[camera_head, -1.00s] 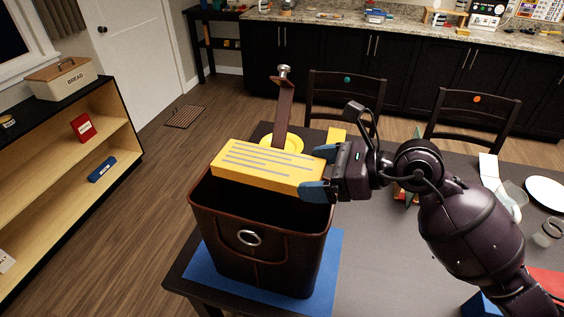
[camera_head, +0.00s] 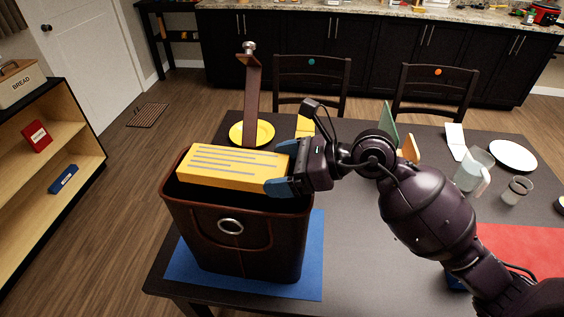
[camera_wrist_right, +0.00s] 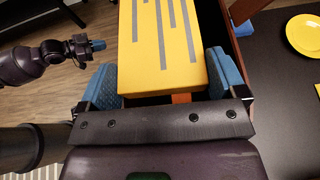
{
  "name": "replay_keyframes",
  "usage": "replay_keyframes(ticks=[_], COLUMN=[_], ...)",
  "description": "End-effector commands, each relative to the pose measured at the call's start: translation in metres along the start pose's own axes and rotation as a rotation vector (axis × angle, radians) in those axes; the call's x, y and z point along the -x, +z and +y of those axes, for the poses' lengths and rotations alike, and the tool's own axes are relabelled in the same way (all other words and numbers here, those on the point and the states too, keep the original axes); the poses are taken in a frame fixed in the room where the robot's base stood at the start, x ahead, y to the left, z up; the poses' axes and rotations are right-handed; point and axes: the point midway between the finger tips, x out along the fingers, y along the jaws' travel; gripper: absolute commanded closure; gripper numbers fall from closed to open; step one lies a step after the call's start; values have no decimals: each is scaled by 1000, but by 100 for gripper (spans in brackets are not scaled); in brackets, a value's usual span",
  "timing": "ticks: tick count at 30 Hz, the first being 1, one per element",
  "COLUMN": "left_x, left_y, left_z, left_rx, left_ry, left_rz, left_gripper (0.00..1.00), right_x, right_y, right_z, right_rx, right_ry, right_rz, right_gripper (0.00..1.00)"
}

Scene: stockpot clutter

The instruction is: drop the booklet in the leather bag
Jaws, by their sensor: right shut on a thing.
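The booklet (camera_head: 233,164) is a thick yellow block with grey stripes on its face. My right gripper (camera_head: 285,180) is shut on its right end and holds it flat at the mouth of the leather bag. The brown leather bag (camera_head: 225,240) stands open on a blue mat, with a metal ring on its front and an upright strap (camera_head: 252,100) behind. The booklet hides much of the opening. In the right wrist view the booklet (camera_wrist_right: 165,50) lies between the blue fingers (camera_wrist_right: 165,82). My left gripper (camera_wrist_right: 97,44) shows there at the upper left, too small to judge.
A yellow plate (camera_head: 265,132) lies behind the bag. A clear pitcher (camera_head: 470,175), a glass (camera_head: 517,190) and a white plate (camera_head: 512,155) stand at the right of the dark table (camera_head: 355,270). Two chairs (camera_head: 311,85) stand at its far side.

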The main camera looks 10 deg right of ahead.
Motion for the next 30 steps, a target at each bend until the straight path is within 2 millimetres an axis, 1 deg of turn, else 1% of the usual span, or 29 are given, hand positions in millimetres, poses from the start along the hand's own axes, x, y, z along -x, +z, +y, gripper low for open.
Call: replay_keyframes(ticks=[1,3,12,13,14,15,30], left_x=[-3,-5,-5,-5,-5,-5,-6], left_y=[3,3,0,0,0,0,0], left_z=[1,1,1,1,1,1,0], left_rx=[0,-1,-1,-1,-1,-2,-3], left_ry=[1,1,2,1,1,1,1], left_rz=[2,3,7,7,7,7,7], left_gripper=[100,100,100,100,100,100,100], right_x=[-2,-4,-4,-4,-4,-4,-4], right_y=[-6,-8,-9,-9,-9,-9,-9], right_z=[0,0,0,0,0,0,0], right_rx=[-1,-1,0,0,0,0,0], right_ry=[0,0,-1,-1,-1,-1,0], right_rz=[-1,-1,-1,-1,-1,-1,0], right_gripper=[37,37,37,7,2,0,0])
